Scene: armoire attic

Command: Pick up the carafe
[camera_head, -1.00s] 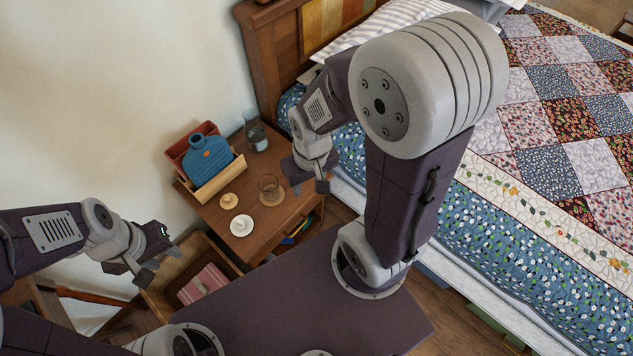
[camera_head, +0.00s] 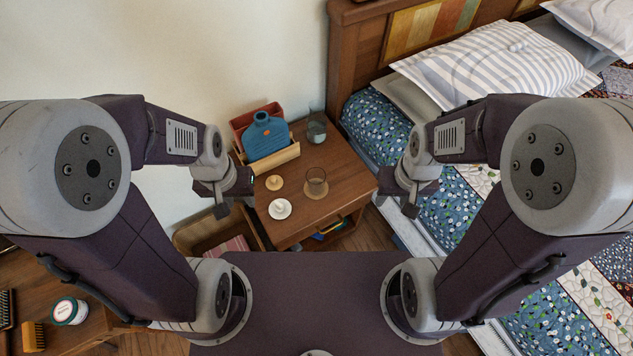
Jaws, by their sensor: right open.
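The carafe appears to be the clear glass vessel (camera_head: 316,130) at the back right of the wooden nightstand (camera_head: 342,165), upright with some clear liquid low inside. My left gripper (camera_head: 235,197) is open and empty, in front of the nightstand's left side. My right gripper (camera_head: 394,206) is open and empty, to the right of the nightstand beside the bed. Both are apart from the carafe.
A drinking glass (camera_head: 316,181) on a coaster stands in front of the carafe. A white dish (camera_head: 280,209) and small wooden item (camera_head: 274,183) are near the front. The bed (camera_head: 470,210) is right.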

